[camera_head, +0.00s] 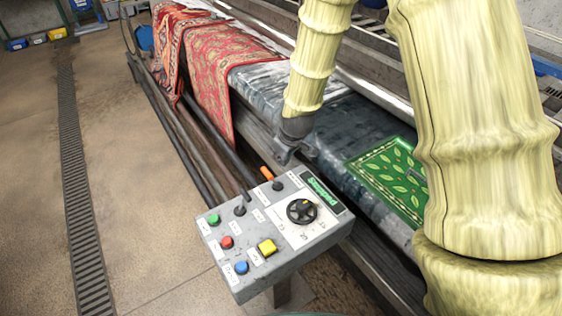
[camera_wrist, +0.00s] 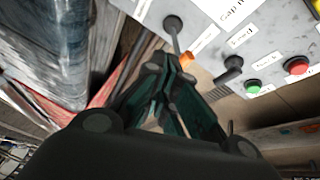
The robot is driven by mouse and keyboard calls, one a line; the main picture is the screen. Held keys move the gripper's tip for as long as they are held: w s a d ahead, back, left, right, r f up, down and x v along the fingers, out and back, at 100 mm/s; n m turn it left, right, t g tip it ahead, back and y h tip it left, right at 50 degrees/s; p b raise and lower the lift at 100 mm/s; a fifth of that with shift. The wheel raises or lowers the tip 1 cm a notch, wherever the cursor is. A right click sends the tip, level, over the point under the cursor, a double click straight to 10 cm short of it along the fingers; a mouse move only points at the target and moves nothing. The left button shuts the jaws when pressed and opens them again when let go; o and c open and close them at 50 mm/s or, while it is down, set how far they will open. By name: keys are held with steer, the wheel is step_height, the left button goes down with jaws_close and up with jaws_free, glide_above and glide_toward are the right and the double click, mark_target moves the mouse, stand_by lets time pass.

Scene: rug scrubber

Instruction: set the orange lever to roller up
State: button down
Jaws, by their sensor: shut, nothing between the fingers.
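The orange lever (camera_head: 267,173) stands at the far edge of the grey control panel (camera_head: 256,281), its orange tip leaning up and left from its base in the head view. In the wrist view the orange tip (camera_wrist: 187,60) sits at the end of a dark rod, just beyond my fingertips. My gripper (camera_head: 286,158) is shut and empty, just above and to the right of the lever in the head view. In the wrist view my gripper (camera_wrist: 166,70) points at the tip. I cannot tell whether they touch. The lever's label is too small to read.
A black lever (camera_head: 239,209), a black dial (camera_head: 301,211) and green, red, blue and yellow (camera_head: 267,247) buttons share the panel. Red patterned rugs (camera_head: 212,62) hang over rails behind. A green leafy rug (camera_head: 390,180) lies on the machine bed. The floor at left is clear.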

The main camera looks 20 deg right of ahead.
steer(key=shift+a+b+v, duration=0.2)
steer(key=shift+b+v, duration=0.2)
steer(key=shift+v, duration=0.95)
steer(key=shift+a+b+v, duration=0.2)
steer(key=shift+b+v, duration=0.15)
steer(key=shift+v, duration=1)
steer(key=shift+s, duration=0.15)
